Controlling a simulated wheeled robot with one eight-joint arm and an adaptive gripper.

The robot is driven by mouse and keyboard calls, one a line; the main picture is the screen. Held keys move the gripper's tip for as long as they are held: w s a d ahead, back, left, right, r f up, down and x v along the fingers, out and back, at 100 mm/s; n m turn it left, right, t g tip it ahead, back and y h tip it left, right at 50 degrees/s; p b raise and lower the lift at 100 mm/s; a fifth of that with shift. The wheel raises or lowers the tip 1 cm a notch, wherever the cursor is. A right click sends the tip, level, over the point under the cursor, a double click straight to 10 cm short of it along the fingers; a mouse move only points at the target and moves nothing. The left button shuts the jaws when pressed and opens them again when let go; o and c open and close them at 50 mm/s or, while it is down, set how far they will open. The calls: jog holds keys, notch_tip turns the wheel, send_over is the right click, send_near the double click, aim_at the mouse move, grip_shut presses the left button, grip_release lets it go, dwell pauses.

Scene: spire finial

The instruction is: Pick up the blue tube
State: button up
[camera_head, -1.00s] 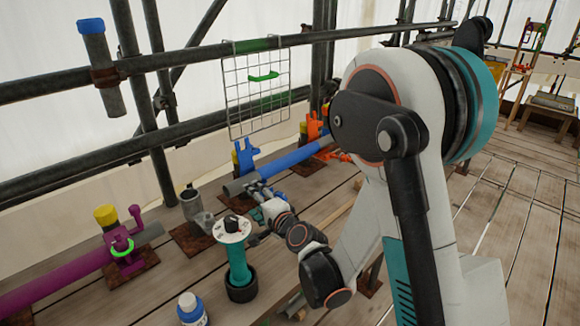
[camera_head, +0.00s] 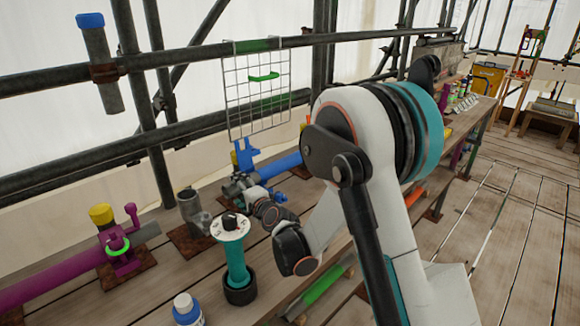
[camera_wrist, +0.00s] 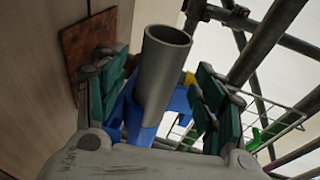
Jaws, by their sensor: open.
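The blue tube (camera_head: 284,164) lies along the bench beside the scaffold in the head view, with a bare grey end at its left. A blue clamp (camera_head: 245,156) stands at it. My gripper (camera_head: 240,187) is at the tube's grey end, and my arm hides the tube's right part. In the wrist view the grey hollow end (camera_wrist: 160,75) shows between the two green-padded fingers of my gripper (camera_wrist: 160,98). The fingers are spread, with gaps on both sides. Blue parts lie behind the grey end; I cannot tell tube from clamp there.
A magenta tube (camera_head: 60,278) lies in a clamp at left. A teal cylinder with a white disc (camera_head: 236,262), a grey fitting (camera_head: 192,212) and a white-and-blue bottle (camera_head: 186,308) stand near my gripper. A wire grid (camera_head: 258,105) hangs behind on the scaffold rail.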

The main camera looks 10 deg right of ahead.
jog(key=shift+x, duration=1.25)
grip_shut()
jog(key=shift+r, duration=0.1)
